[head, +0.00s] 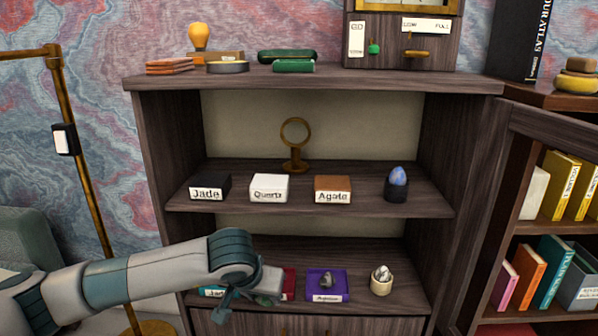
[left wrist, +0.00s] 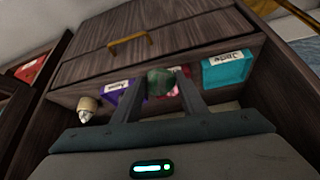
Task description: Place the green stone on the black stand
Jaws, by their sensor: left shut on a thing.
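The green stone (left wrist: 161,82) is between the two fingers of my left gripper (left wrist: 160,92) in the left wrist view, and the gripper is shut on it. In the head view the left gripper (head: 266,292) is at the lower shelf, and the stone is mostly hidden. The black stand (head: 209,188), labelled "Jade", is on the middle shelf at the left, above the gripper. Its top looks empty. My right gripper is not in view.
White (head: 269,188) and brown (head: 332,190) stands and a black cup (head: 396,190) with a blue egg share the middle shelf. A brass ring stand (head: 295,163) is behind. The lower shelf holds teal (left wrist: 226,68), red and purple boxes (head: 328,294) and a cream cup (head: 381,287).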

